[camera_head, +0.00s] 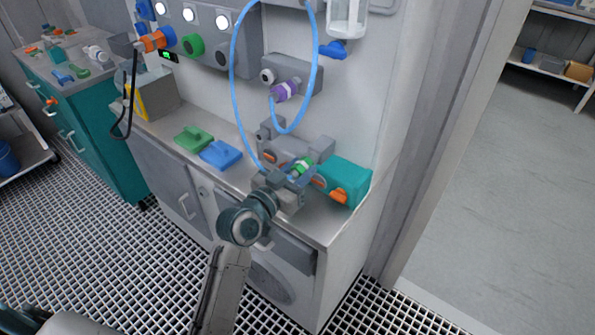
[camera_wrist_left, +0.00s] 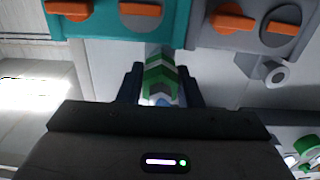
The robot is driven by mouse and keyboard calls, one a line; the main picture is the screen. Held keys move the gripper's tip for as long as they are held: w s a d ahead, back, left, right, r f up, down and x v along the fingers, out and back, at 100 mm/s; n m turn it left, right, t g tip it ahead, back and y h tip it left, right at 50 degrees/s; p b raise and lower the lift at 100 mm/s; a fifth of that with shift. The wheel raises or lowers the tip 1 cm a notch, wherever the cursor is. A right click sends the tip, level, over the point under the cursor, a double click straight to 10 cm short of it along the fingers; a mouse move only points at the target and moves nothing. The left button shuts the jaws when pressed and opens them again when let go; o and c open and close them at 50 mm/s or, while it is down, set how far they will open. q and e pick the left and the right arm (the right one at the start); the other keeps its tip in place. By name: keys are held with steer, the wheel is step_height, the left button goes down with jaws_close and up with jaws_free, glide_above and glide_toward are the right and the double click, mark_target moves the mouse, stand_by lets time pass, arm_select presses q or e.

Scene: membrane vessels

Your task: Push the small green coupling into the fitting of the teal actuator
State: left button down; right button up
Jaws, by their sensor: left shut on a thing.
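The small green coupling (camera_head: 302,167), banded green and white, is between the fingers of my left gripper (camera_head: 291,180). In the left wrist view, the coupling (camera_wrist_left: 160,80) sits between the dark fingers (camera_wrist_left: 159,88), pointing toward the teal actuator (camera_wrist_left: 105,22). A grey round piece (camera_wrist_left: 158,50) lies just ahead of the coupling, at the actuator's lower edge; I cannot tell whether it is the fitting or whether they touch. In the head view, the teal actuator (camera_head: 348,178) with orange handles stands at the counter's right end. My right gripper is not in view.
A grey actuator (camera_head: 290,147) stands beside the teal one. A blue hose (camera_head: 234,80) loops down to the coupling area. A purple coupling (camera_head: 285,91) sits on the wall panel. Green (camera_head: 193,138) and blue (camera_head: 220,154) blocks lie on the counter to the left.

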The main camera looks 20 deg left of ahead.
arm_select(q)
steer(key=c, duration=0.9)
jaws_free()
steer(key=b+v, duration=0.1)
steer(key=v, duration=0.9)
steer(key=shift+s+a, duration=0.1)
steer(key=shift+s, duration=0.25)
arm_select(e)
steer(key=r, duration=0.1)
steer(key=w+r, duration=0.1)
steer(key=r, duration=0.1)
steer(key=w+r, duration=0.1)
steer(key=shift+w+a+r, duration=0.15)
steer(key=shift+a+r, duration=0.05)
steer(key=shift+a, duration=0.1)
